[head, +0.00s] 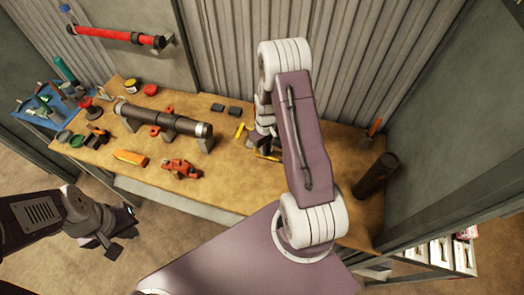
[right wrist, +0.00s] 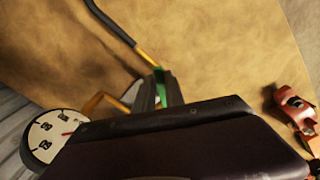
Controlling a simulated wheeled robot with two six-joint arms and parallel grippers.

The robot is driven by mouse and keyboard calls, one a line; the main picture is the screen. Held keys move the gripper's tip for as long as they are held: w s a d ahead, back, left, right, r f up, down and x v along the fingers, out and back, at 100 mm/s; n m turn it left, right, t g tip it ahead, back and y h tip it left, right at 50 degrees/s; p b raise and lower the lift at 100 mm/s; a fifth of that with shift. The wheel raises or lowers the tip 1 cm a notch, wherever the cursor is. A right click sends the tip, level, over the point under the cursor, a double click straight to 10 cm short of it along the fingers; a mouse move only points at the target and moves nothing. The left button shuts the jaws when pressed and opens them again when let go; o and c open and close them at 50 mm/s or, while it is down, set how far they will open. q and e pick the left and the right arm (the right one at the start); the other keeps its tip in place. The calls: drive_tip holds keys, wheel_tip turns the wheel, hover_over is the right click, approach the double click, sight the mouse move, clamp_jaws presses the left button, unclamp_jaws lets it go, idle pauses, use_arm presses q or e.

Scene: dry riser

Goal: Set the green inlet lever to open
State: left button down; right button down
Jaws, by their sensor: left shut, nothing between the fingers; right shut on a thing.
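The green inlet lever shows only as a small green piece (right wrist: 160,90) between the fingers in the right wrist view. My right gripper (right wrist: 166,92) is shut on it, and the fingers hide most of it. In the head view my right gripper (head: 262,146) is low over the back right of the bench, partly hidden by my arm. The lever's angle and the valve under it cannot be made out. My left gripper (head: 116,246) is shut and empty, in front of the bench at the left.
A round white gauge (right wrist: 50,135) is beside my right gripper. A dark pipe (head: 165,122) lies on supports on the bench (head: 225,190). A red-orange fitting (head: 181,168) and an orange box (head: 130,158) lie in front. A black cylinder (head: 376,174) stands at the right. A blue tray (head: 42,106) is left.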

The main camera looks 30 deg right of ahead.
drive_tip(key=shift+w+d+n+b, duration=0.2)
drive_tip(key=shift+d+n, duration=0.3)
drive_tip(key=shift+n, duration=0.55)
drive_tip(key=shift+w+d+n+b, duration=0.1)
drive_tip(key=shift+w+d+n, duration=0.25)
drive_tip(key=shift+n, duration=0.65)
drive_tip(key=shift+w+d+n+b, duration=0.15)
drive_tip(key=shift+d+n, duration=0.45)
drive_tip(key=shift+n, duration=0.45)
drive_tip(key=c, duration=1.4)
unclamp_jaws()
wheel_tip(320, 180, up, 9)
drive_tip(key=b, duration=0.2)
